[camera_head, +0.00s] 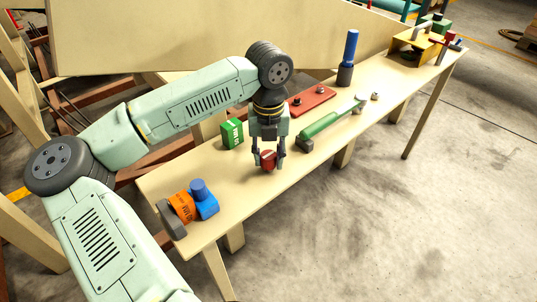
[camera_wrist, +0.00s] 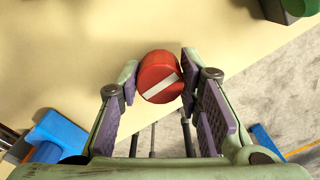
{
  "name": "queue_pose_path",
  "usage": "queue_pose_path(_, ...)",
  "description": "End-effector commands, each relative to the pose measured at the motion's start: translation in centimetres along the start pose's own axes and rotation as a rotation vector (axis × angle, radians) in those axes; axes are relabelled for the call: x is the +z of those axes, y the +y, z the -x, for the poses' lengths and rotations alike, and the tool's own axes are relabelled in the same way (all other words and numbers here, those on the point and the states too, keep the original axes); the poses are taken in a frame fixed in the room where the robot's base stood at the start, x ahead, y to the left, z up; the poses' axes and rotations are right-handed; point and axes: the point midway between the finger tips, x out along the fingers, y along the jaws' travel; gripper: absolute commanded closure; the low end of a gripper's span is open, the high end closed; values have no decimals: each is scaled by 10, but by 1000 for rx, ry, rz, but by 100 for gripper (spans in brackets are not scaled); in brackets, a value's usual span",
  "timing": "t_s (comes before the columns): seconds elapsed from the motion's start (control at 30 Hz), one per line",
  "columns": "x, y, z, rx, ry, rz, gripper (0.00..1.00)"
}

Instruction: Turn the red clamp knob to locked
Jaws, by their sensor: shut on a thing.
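The red clamp knob (camera_head: 267,159) stands near the front edge of the wooden bench. In the wrist view the knob (camera_wrist: 160,76) is a round red cap with a white stripe across its top. The stripe slants, running from lower left to upper right. My gripper (camera_head: 268,160) comes down from above and is shut on the knob, one finger on each side. In the wrist view the fingertips (camera_wrist: 157,82) sit at the knob's left and right sides. No lock marking is visible, so I cannot tell whether the knob is locked.
A green box (camera_head: 232,134) stands just left of my gripper. Blue (camera_head: 204,198) and orange (camera_head: 182,206) items lie at the near end. A green-handled tool (camera_head: 322,125), a red plate (camera_head: 311,100) and a blue-topped cylinder (camera_head: 348,60) are farther right. The bench (camera_head: 240,195) is clear in front.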

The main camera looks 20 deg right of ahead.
Motion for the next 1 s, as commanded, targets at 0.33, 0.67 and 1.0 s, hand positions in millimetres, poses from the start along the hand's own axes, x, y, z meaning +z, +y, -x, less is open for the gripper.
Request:
queue_pose_path(0.33, 1, 0, -3, 0, -4, -139, 96)
queue_pose_path(0.67, 1, -1, -4, 0, -4, -434, 96)
queue_pose_path(1.0, 1, -1, -2, 0, -4, -757, 96)
